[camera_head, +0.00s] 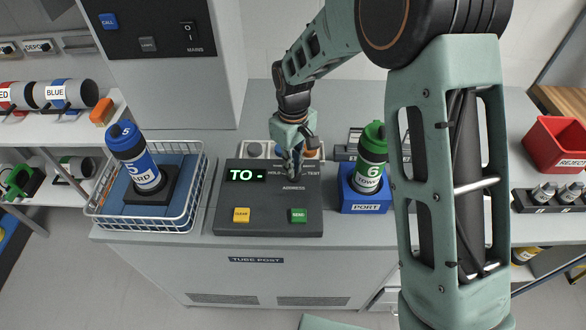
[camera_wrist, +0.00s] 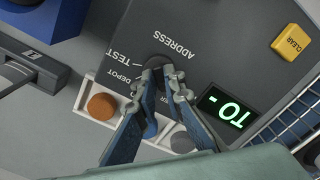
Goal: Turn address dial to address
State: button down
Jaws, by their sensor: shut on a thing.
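The dark address dial (camera_wrist: 158,62) sits on the black control panel (camera_head: 267,215) beside the "ADDRESS" label. My gripper (camera_wrist: 160,74) points down at the panel and is shut on the dial, one finger on each side. In the head view my gripper (camera_head: 293,172) hides most of the dial, and I cannot tell where it points. Some of the position lettering around it is covered; "TEST" and "DEPOT" show in the wrist view. The green display (camera_head: 246,175) reads "TO -", and it also shows in the wrist view (camera_wrist: 231,112).
The yellow CLEAR button (camera_head: 241,215) and green SEND button (camera_head: 299,215) are on the panel's front. A green-capped carrier (camera_head: 371,155) stands in the blue PORT block (camera_head: 364,203). A blue-capped carrier (camera_head: 134,157) stands in a wire basket (camera_head: 147,226). Coloured caps (camera_wrist: 102,105) sit behind the panel.

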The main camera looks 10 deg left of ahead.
jog(key=shift+m+b, duration=0.4)
jog(key=shift+m, duration=0.7)
jog(key=c, duration=2)
grip_release()
notch_tip(320, 180, up, 12)
jog(key=shift+r, duration=0.1)
